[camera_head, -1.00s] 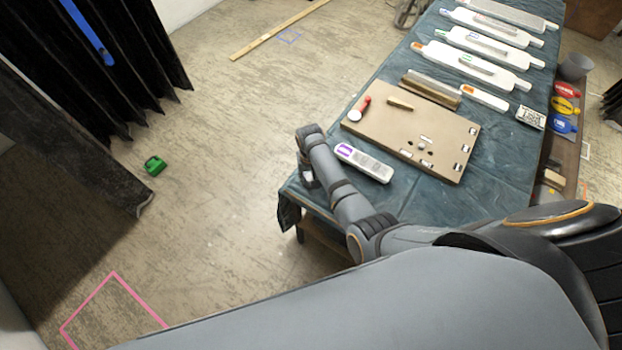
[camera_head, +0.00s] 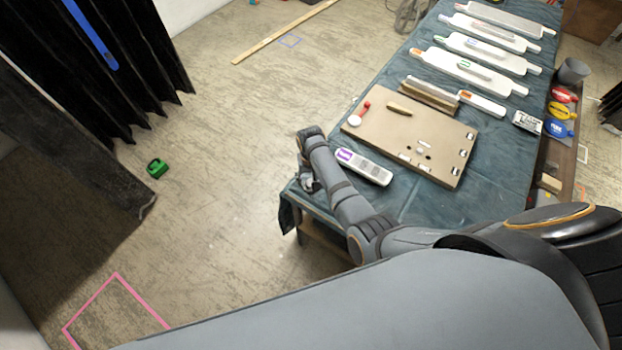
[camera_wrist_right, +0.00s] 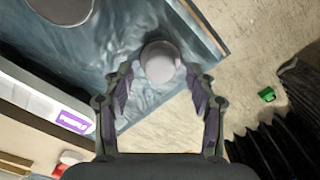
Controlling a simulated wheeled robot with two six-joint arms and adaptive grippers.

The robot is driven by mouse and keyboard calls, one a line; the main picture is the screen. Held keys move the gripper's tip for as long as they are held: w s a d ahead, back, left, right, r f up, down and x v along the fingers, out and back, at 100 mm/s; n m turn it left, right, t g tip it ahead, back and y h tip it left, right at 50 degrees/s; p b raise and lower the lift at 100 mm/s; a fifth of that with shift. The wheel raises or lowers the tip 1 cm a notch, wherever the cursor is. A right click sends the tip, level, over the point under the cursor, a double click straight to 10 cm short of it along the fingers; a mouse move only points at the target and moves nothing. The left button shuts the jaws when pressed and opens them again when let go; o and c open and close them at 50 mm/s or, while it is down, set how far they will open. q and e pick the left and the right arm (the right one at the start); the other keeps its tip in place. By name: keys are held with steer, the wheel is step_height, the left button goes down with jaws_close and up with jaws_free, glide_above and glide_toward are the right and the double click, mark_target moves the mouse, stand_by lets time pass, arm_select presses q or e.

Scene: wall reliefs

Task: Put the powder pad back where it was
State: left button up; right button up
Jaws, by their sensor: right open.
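My right gripper (camera_wrist_right: 160,92) is open in the right wrist view, fingers spread on either side of a round pale pad (camera_wrist_right: 160,60), likely the powder pad. The pad lies at or just beyond the fingertips, over the dark cloth near the table's corner. I see no clear contact with either finger. In the head view my right gripper (camera_head: 308,183) hangs at the table's near left corner, mostly hidden by its own wrist; the pad cannot be made out there. My left gripper is not in view.
The blue-cloth table (camera_head: 400,205) holds a white labelled bar (camera_head: 364,166) and a tan board (camera_head: 415,135) beside my right arm. A grey disc (camera_wrist_right: 62,8) is cut off at the wrist view's top. A green object (camera_head: 157,168) lies on open floor.

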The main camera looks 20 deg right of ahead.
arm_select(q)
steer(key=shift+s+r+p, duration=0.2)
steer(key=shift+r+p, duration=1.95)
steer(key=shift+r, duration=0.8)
arm_select(e)
step_height(320, 180, up, 10)
steer(key=shift+r, duration=0.15)
